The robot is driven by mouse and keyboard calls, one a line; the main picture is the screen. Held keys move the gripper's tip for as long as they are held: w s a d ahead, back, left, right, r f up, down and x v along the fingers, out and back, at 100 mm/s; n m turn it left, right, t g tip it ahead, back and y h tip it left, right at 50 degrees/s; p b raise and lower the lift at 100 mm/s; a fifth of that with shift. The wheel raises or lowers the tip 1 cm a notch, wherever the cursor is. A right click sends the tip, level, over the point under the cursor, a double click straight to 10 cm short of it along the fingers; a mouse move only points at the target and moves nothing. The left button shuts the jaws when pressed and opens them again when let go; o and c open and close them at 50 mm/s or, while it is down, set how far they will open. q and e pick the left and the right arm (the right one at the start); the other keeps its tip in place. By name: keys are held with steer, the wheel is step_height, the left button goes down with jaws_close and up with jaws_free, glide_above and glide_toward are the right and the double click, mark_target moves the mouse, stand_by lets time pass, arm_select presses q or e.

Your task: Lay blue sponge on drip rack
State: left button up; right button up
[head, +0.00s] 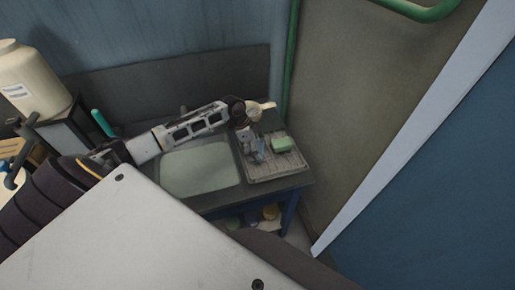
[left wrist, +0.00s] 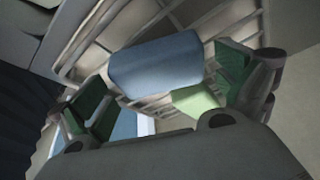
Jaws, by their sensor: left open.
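The blue sponge (left wrist: 155,65) is a rounded block in the left wrist view, beyond and between my spread fingers. It lies against the wires of the drip rack (left wrist: 185,18), with no clear gap seen. In the head view the blue sponge (head: 260,147) is small and partly hidden by my left gripper (head: 253,152). That gripper is open and points down over the left part of the drip rack (head: 290,169). Its green finger pads stand apart on either side of the sponge in the wrist view. My right gripper is not in view.
A green sponge (head: 281,144) sits on the rack to the right of the blue one; it also shows in the wrist view (left wrist: 195,101). A pale green basin or mat (head: 200,172) lies left of the rack. A door panel (head: 365,90) stands close on the right.

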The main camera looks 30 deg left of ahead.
arm_select(q)
steer(key=b+v, duration=0.1)
steer(key=v, duration=1)
steer(key=shift+r+b, duration=0.15)
steer(key=shift+b, duration=0.15)
steer(key=shift+a, duration=0.1)
steer(key=shift+s+a, duration=0.1)
